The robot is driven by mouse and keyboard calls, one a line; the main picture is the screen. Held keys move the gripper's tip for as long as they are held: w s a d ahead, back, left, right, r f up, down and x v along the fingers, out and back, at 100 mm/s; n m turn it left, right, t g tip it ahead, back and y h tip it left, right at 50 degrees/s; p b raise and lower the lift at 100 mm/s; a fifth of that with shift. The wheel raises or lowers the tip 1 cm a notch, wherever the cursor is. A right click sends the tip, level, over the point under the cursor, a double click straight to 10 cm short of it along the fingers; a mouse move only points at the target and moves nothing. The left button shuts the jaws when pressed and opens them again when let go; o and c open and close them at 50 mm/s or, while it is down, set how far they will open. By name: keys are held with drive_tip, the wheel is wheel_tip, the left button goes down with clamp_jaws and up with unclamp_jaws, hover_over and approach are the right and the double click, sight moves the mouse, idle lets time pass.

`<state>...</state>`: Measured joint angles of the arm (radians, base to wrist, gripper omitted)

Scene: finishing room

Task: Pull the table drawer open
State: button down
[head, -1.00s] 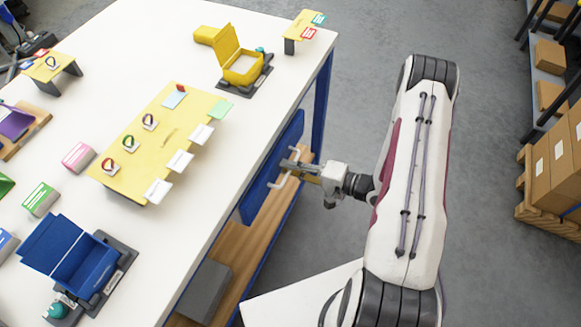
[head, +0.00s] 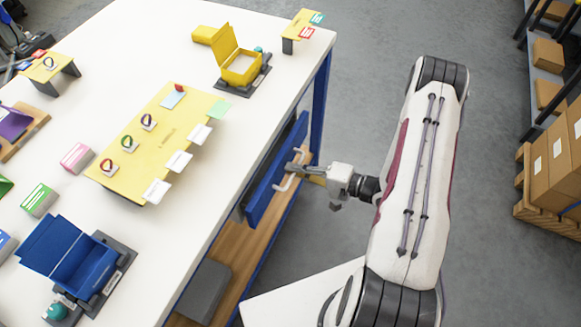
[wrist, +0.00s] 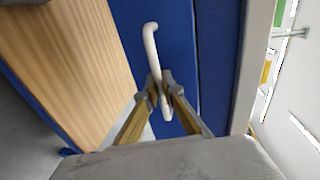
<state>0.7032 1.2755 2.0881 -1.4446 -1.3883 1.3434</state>
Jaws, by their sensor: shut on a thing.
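The table drawer has a blue front (head: 276,172) with a pale bar handle (head: 290,180), on the right side of the white table (head: 240,120). The drawer front stands a little out from the table's side. My gripper (head: 296,171) is at the handle. In the wrist view, the fingers (wrist: 158,92) are shut on the lower part of the handle (wrist: 150,45), in front of the blue drawer front (wrist: 172,30). The inside of the drawer is mostly hidden.
A wooden lower shelf (head: 232,250) with a grey box (head: 204,290) lies under the tabletop. Open grey floor (head: 375,70) is right of the table. Cartons (head: 555,160) stand on a pallet at the far right. Boxes and a yellow board (head: 160,140) are on the table.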

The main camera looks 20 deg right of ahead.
drive_tip(key=f+v, duration=0.2)
drive_tip(key=v, duration=0.8)
drive_tip(key=f+v, duration=0.2)
drive_tip(key=v, duration=0.9)
drive_tip(key=shift+s+d+f, duration=0.2)
drive_tip(key=shift+s+d, duration=0.3)
drive_tip(key=c, duration=2.5)
unclamp_jaws()
drive_tip(key=shift+s+d, duration=0.1)
drive_tip(key=shift+v, duration=5.85)
drive_tip(key=shift+f, duration=0.1)
